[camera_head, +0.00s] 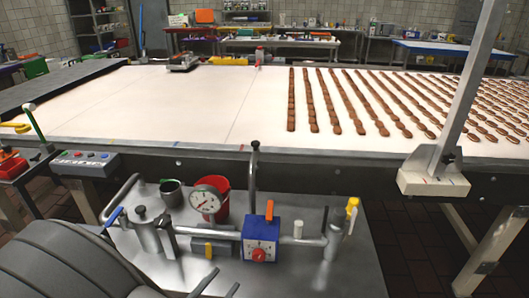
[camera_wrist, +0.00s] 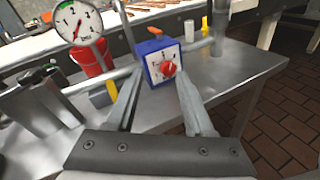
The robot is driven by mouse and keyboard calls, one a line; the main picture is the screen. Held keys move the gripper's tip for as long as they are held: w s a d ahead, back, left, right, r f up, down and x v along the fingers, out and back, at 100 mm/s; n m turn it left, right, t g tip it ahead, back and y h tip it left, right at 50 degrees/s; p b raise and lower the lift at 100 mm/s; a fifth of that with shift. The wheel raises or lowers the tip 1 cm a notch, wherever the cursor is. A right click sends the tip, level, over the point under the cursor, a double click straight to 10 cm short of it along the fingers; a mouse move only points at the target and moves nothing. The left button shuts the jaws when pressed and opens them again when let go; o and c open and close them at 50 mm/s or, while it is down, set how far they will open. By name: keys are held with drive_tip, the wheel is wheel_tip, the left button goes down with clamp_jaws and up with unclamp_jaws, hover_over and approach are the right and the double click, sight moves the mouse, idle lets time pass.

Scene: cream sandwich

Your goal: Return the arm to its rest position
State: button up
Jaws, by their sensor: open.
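My gripper (camera_wrist: 160,80) is open and empty in the wrist view. Its two grey fingers are spread apart over the metal bench. Beyond the fingertips, and between them in the picture, stands a blue control box with a white face and red knob (camera_wrist: 165,66). In the head view my grey arm fills the lower left corner, and two thin finger ends show at the bottom edge (camera_head: 219,284), below the blue box (camera_head: 259,240). The gap between fingers and box is hard to judge.
Pipes, a round gauge (camera_head: 207,201), a red bucket (camera_head: 220,208) and a yellow-handled valve (camera_head: 351,208) crowd the metal bench (camera_head: 300,277). Beyond is a long white conveyor (camera_head: 180,105) with rows of brown biscuits (camera_head: 330,100). A post with a white block (camera_head: 433,182) stands at right.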

drive_tip(key=s+d+r+m+g+h+p, duration=0.1)
drive_tip(key=d+r+m+g, duration=0.5)
drive_tip(key=d, duration=0.3)
drive_tip(key=d+r+m+g+h+p, duration=0.1)
drive_tip(key=d+r+m+g, duration=0.3)
drive_tip(key=d+m+g, duration=0.35)
drive_tip(key=s+d+r+m+t+y+p, duration=0.1)
drive_tip(key=s+d+r+m+t+y, duration=0.1)
drive_tip(key=r+m, duration=0.5)
drive_tip(key=s+d+r+m+t+y+p, duration=0.1)
drive_tip(key=s+d+r+m+t+y, duration=0.1)
drive_tip(key=d+r+m+y, duration=0.3)
wheel_tip(320, 180, up, 2)
drive_tip(key=shift+s+d+r+m+y+p, duration=0.1)
drive_tip(key=shift+s+d+m+y+p, duration=0.25)
drive_tip(key=shift+s+m+y, duration=0.6)
drive_tip(key=shift+w+a, duration=0.2)
